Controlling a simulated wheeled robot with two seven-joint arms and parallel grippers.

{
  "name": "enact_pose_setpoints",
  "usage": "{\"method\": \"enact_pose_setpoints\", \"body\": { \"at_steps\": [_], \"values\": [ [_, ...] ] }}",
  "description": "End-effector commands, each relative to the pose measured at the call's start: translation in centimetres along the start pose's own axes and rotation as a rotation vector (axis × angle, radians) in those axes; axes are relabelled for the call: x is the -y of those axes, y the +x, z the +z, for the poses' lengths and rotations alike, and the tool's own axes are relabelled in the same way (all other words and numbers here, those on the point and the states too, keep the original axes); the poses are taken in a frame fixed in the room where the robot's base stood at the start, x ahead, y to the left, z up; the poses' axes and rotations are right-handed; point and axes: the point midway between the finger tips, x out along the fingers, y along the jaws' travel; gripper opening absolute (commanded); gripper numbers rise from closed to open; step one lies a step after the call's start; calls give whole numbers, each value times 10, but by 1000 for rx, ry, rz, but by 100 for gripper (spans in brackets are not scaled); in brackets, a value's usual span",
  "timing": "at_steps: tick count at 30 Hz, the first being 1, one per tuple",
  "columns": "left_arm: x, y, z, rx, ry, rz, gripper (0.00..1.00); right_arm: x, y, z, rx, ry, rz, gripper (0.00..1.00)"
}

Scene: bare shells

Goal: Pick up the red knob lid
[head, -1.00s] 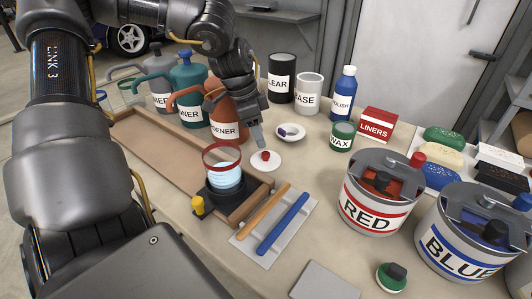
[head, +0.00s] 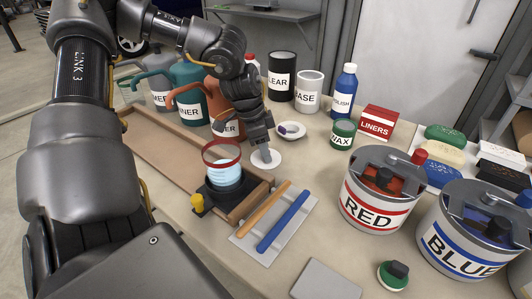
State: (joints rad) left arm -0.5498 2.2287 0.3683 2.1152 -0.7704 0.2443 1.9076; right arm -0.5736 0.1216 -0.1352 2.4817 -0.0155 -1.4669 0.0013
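The red knob lid (head: 272,164) is a small white disc on the table, just right of the wooden tray's corner. Its red knob is hidden behind my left gripper (head: 264,152). My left gripper points down from above, with its fingertips at the middle of the lid where the knob is. I cannot tell whether the fingers are closed on the knob. The lid seems to lie flat on the table. My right gripper is not in view.
A white dish (head: 291,131), the wax jar (head: 342,134) and the red paint can (head: 376,190) stand to the right. Bottles stand behind. Table between lid and red can is clear.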

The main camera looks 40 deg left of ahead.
Motion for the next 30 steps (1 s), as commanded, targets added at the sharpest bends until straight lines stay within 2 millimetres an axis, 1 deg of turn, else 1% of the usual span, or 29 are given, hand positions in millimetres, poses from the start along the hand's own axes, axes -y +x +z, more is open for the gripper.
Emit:
{"method": "enact_pose_setpoints", "body": {
  "at_steps": [1,9,16,19,23,26,30],
  "values": [
    [0,0,0,0,0,0,35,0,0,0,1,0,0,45],
    [0,0,0,1,0,0,0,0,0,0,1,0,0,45],
    [0,-1,0,0,0,0,0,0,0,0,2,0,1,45],
    [0,-9,-3,-1,1,-2,0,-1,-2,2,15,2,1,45],
    [0,-32,-10,-3,1,-3,0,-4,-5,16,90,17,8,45],
    [0,-52,-15,-2,1,-4,0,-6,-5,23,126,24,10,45],
    [0,-76,-22,-3,0,-4,0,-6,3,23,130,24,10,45]
  ]
}}
